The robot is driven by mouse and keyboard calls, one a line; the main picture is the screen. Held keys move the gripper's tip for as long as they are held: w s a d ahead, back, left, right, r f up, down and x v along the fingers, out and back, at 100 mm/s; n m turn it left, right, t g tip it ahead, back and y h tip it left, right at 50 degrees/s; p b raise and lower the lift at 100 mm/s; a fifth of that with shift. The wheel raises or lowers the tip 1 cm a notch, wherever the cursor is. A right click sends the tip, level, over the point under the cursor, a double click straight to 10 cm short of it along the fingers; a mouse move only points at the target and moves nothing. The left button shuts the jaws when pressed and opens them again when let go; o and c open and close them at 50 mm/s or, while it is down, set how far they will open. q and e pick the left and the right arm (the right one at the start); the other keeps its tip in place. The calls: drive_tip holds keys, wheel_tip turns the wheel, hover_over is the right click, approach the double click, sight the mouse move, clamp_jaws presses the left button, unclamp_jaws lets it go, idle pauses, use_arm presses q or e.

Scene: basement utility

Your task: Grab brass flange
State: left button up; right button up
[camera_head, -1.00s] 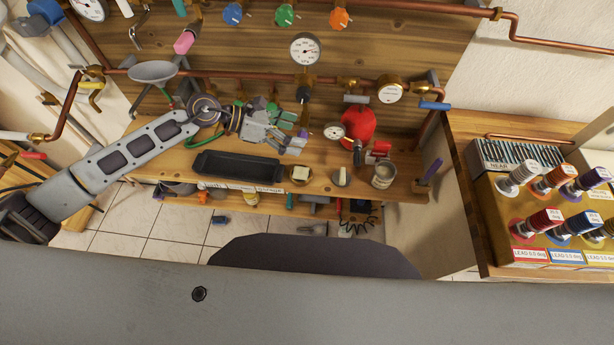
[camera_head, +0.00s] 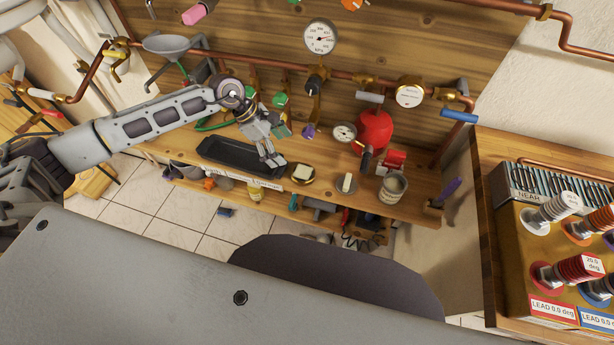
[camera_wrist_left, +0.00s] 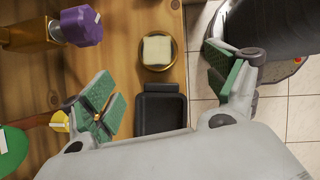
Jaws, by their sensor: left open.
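A round brass piece, likely the brass flange (camera_head: 302,175), lies on the wooden bench with a cream square block on it. It also shows in the left wrist view (camera_wrist_left: 158,67), beyond the end of the black tray. My left gripper (camera_head: 277,146) is above the bench and the tray's right end, to the upper left of the brass piece. In the left wrist view my left gripper (camera_wrist_left: 166,92) has its green-padded fingers wide apart with nothing held. The brass piece lies ahead of the gap between them. My right gripper is not in view.
The black tray (camera_head: 225,152) lies left of the brass piece. A grey round piece with a cream block (camera_head: 346,184), a can (camera_head: 392,188) and a red tank (camera_head: 374,131) stand to the right. A purple-knobbed brass valve (camera_wrist_left: 80,26) is near my left finger. Pipes run behind.

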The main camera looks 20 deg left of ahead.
use_arm(q)
hover_over(295, 174)
wheel_tip(295, 174, down, 7)
drive_tip(key=shift+f+p, duration=0.1)
drive_tip(key=shift+p, duration=0.2)
drive_tip(key=shift+w+f, duration=0.1)
drive_tip(key=shift+f, duration=0.05)
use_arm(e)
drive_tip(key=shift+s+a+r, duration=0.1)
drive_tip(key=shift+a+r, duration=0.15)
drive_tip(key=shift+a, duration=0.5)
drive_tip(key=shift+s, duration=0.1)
